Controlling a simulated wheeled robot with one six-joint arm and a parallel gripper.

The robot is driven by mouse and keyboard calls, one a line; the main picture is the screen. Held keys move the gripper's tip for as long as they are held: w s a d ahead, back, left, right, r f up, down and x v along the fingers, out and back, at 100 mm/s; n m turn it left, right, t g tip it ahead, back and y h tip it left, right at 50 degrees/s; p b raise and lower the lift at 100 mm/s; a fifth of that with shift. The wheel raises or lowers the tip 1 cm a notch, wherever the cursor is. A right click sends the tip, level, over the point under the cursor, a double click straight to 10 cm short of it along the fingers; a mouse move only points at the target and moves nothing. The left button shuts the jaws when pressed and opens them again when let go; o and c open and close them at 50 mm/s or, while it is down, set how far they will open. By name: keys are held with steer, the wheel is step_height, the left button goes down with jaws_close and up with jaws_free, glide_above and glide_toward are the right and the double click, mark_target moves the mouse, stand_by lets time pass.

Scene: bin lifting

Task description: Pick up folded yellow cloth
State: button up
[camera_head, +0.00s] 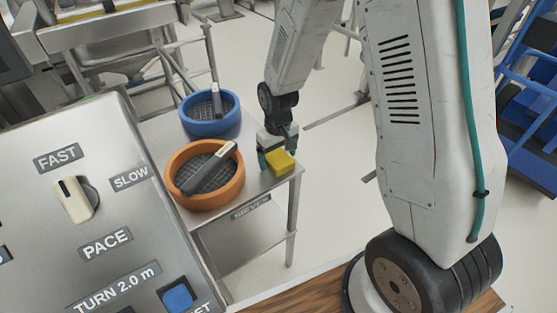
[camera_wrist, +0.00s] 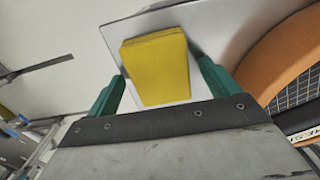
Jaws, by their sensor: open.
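The folded yellow cloth (camera_head: 281,161) lies near the corner of a metal table, to the right of the orange sieve. In the wrist view the yellow cloth (camera_wrist: 157,68) sits between and ahead of the two green fingers. My gripper (camera_head: 275,156) is at the cloth in the head view. In the wrist view my gripper (camera_wrist: 160,88) is open, with one finger on each side of the cloth. A gap shows between each finger and the cloth there. I cannot tell how high the fingertips are above the table.
The orange sieve (camera_head: 172,169), with a dark-handled tool (camera_head: 212,170) in it, stands close to the left of the cloth. It also shows at the right of the wrist view (camera_wrist: 262,75). A blue sieve (camera_head: 185,122) stands behind. The metal table (camera_head: 255,190) ends just past the cloth.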

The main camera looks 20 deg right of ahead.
mark_target(278, 158)
steer(key=c, duration=1.1)
steer(key=shift+o, duration=0.2)
steer(key=shift+r, duration=0.1)
steer(key=shift+r, duration=0.25)
step_height(278, 158, up, 3)
steer(key=shift+r, duration=0.15)
steer(key=s+a+r, duration=0.1)
steer(key=s+a, duration=0.7)
steer(key=s, duration=0.5)
steer(key=shift+s+a, duration=0.15)
steer(key=shift+a, duration=0.25)
